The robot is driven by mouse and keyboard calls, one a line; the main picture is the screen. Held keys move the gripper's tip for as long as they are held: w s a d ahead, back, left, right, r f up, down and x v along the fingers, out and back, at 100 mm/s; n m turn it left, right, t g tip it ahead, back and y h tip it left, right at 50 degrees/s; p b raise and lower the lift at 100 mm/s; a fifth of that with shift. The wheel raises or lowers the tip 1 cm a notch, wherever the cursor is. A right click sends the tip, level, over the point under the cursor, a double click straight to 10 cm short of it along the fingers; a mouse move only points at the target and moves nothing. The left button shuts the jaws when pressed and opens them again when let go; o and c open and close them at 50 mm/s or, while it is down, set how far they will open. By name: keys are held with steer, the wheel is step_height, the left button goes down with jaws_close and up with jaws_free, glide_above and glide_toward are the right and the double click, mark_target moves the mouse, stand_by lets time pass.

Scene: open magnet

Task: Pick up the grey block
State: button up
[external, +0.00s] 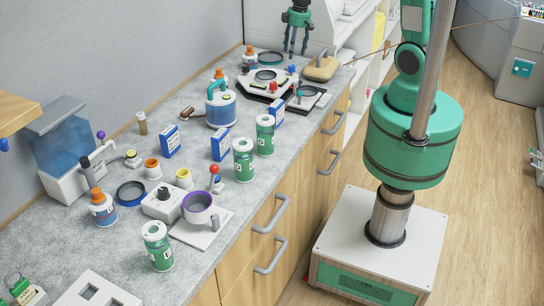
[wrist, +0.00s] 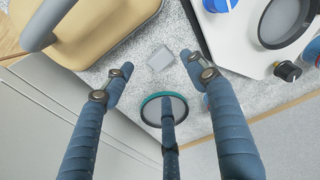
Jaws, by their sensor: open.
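The grey block (wrist: 160,59) is a small light-grey piece lying on the speckled counter in the wrist view. It sits beyond my fingertips, roughly midway between the left and right fingers. My gripper (wrist: 160,80) is open and empty, with blue-grey jointed fingers spread apart. In the external view my gripper (external: 298,40) hangs over the far end of the counter, fingers pointing down. I cannot make out the grey block in the external view.
A tan rounded case (wrist: 95,30) with a grey handle lies close left of the block. A teal-rimmed dish (wrist: 150,112) lies near my lower finger. A white tray (wrist: 262,40) with a dark ring stands to the right. Several bottles and boxes crowd the counter (external: 75,242).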

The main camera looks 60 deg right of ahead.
steer(key=shift+w+f, duration=0.15)
steer(key=shift+f, duration=0.75)
steer(key=shift+f, duration=0.15)
steer(key=shift+w+a+f+b, duration=0.1)
steer(key=shift+w+f+b, duration=0.15)
steer(key=shift+f, duration=1)
steer(key=shift+w+a+f+b, duration=0.1)
steer(key=shift+f+b, duration=0.2)
steer(key=shift+f, duration=0.9)
steer(key=c, duration=0.9)
